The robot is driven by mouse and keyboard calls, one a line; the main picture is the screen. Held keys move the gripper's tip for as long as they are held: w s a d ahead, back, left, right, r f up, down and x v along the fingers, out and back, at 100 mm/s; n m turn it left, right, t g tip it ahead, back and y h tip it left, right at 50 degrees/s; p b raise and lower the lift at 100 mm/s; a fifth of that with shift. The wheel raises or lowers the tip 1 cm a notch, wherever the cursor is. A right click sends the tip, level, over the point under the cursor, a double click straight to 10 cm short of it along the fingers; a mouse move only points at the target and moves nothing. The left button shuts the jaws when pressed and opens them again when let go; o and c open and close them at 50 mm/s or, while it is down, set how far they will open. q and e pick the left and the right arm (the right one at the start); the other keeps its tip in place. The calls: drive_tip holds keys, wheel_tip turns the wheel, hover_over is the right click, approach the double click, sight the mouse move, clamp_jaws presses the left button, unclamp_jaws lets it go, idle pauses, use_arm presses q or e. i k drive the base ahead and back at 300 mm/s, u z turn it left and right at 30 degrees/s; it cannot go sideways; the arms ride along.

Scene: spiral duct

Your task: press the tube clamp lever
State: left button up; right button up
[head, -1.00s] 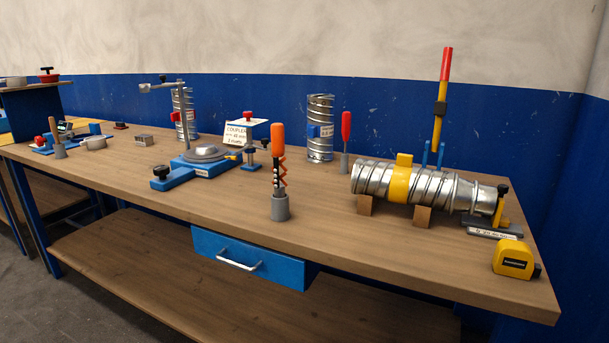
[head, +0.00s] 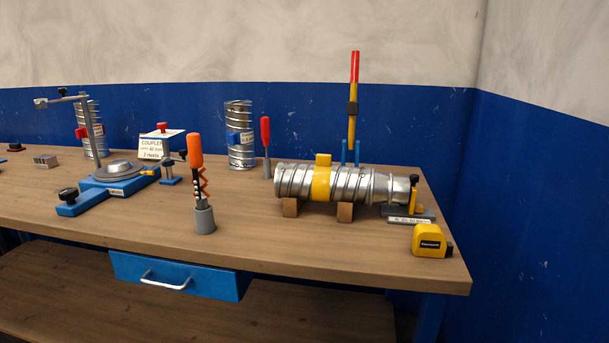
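A tall lever (head: 353,95) with a red grip, a yellow shaft and a black collar stands upright at the back right of the workbench. Its foot is at blue upright posts (head: 350,151) behind a lying spiral duct. The silver duct (head: 346,185) rests on wooden blocks (head: 344,212) and has a yellow band (head: 321,178) around it. At its right end stands a small yellow clamp with a black top (head: 415,192) on a dark base. I cannot tell from the picture which of these is named the tube clamp. Neither of my grippers is in view.
A yellow tape measure (head: 430,241) sits at the bench's front right. An orange-handled tool stands in a grey holder (head: 204,217). A red-handled tool (head: 265,135) and an upright duct (head: 240,137) stand behind. A blue drawer (head: 180,276) hangs under the front edge.

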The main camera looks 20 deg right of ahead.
sight(353, 105)
drive_tip(key=u, duration=0.35)
drive_tip(key=i, duration=1.35)
drive_tip(key=z, duration=1.5)
